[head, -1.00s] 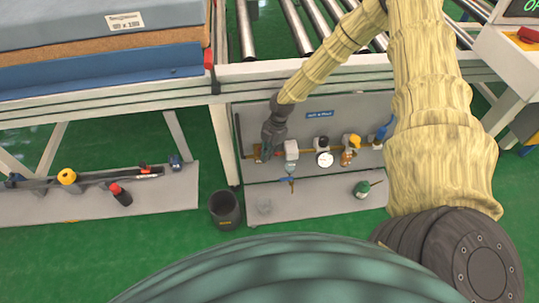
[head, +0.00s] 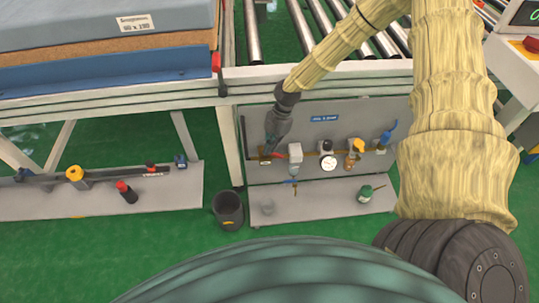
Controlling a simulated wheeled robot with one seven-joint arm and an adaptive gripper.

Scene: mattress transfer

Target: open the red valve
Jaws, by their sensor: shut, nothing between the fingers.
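The red valve (head: 278,155) is on the brass pipe at the left end of the grey panel under the roller conveyor. Only a small bit of its red handle shows in the head view. My gripper (head: 268,153) is dark and points down right at the valve, covering most of it. The fingers are shut with nothing held between them. I cannot tell whether they touch the handle, and the handle's angle is mostly hidden.
Right along the pipe are a white-grey unit (head: 295,153), a gauge (head: 328,162), a yellow-capped brass valve (head: 354,152) and a blue handle (head: 388,132). A green bottle (head: 367,193) stands on the lower shelf (head: 325,203). A black bucket (head: 228,210) stands on the floor.

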